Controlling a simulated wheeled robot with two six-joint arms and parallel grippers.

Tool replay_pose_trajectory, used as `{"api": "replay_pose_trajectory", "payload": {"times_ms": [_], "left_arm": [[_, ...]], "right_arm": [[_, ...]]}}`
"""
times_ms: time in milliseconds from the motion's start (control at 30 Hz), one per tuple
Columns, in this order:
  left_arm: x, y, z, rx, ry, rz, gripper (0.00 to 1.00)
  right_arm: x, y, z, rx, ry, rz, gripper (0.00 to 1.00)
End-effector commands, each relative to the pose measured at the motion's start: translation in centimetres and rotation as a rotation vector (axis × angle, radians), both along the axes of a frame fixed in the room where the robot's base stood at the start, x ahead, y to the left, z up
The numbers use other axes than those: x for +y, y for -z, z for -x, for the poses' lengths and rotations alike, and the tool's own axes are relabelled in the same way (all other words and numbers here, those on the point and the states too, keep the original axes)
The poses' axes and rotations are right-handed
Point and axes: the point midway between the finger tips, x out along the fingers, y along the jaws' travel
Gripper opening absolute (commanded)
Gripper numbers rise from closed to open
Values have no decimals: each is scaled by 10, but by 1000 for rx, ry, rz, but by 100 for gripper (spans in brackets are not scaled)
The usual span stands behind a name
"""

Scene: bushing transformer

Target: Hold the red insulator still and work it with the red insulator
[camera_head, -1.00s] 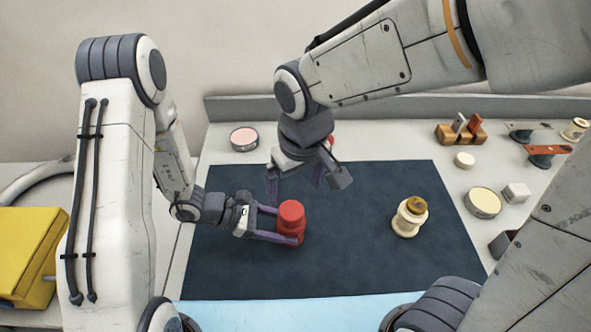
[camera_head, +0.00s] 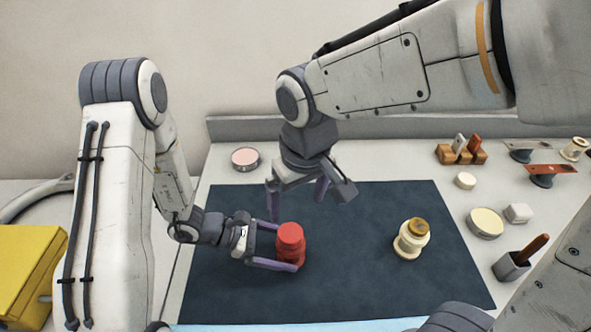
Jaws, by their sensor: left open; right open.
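The red insulator (camera_head: 290,243) stands upright on the dark mat (camera_head: 350,285), left of the mat's middle. My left gripper (camera_head: 288,247) is open, with its fingers on either side of the insulator's body. I cannot tell whether the fingers touch it. My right gripper (camera_head: 297,203) is open and empty. It points down above the mat, over and just behind the red insulator. A cream insulator with a brass-coloured top (camera_head: 411,238) stands on the right part of the mat.
A round pink-topped tin (camera_head: 245,159) sits behind the mat at left. At right are a wooden block with tools (camera_head: 461,151), a cream tin (camera_head: 486,223), a white block (camera_head: 518,213) and a grey holder (camera_head: 511,267). A yellow box (camera_head: 28,265) is far left. The mat's centre is clear.

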Motion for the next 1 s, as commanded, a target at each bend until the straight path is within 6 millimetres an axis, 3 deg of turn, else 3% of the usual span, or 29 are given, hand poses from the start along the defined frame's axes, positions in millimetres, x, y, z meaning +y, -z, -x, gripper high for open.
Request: {"api": "replay_pose_trajectory", "payload": {"times_ms": [533, 700, 1000], "left_arm": [[89, -48, -1, -4, -6, -1, 97], [101, -55, 0, -1, -3, 0, 97], [103, -56, 0, 0, -1, 0, 97]], "right_arm": [[0, 0, 0, 0, 0, 0, 100], [0, 0, 0, 0, 0, 0, 100], [0, 0, 0, 0, 0, 0, 100]]}}
